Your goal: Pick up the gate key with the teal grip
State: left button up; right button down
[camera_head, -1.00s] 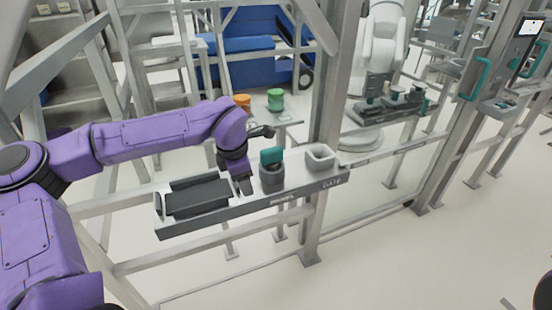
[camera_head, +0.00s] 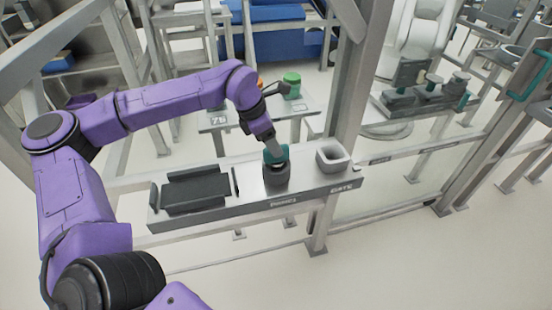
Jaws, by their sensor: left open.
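The gate key's teal grip (camera_head: 270,155) stands up out of a dark round holder (camera_head: 277,175) on a light shelf (camera_head: 222,213) fixed to the frame. My left gripper (camera_head: 272,143) is at the teal grip, reaching down to it from above and behind. Its fingers are open and partly overlap the grip, so I cannot tell whether they touch it. The part of the key below the grip is hidden in the holder. My right gripper is not in view.
An empty light square cup (camera_head: 332,157) stands right of the holder. A dark tray (camera_head: 195,191) lies to the left. A grey upright post (camera_head: 352,90) rises behind the shelf. A green canister (camera_head: 292,85) stands on a table behind. Floor in front is clear.

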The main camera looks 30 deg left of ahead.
aim_at(276, 161)
pick_arm(q)
jog(key=x, duration=0.3)
jog(key=shift+w+a+f+p, duration=0.1)
jog(key=shift+w+a+p, duration=0.1)
jog(key=shift+w+p, duration=0.2)
jog(key=shift+f, duration=0.3)
jog(key=shift+s+r, duration=0.1)
jog(key=shift+s, duration=0.1)
jog(key=shift+w, duration=0.1)
grip_shut()
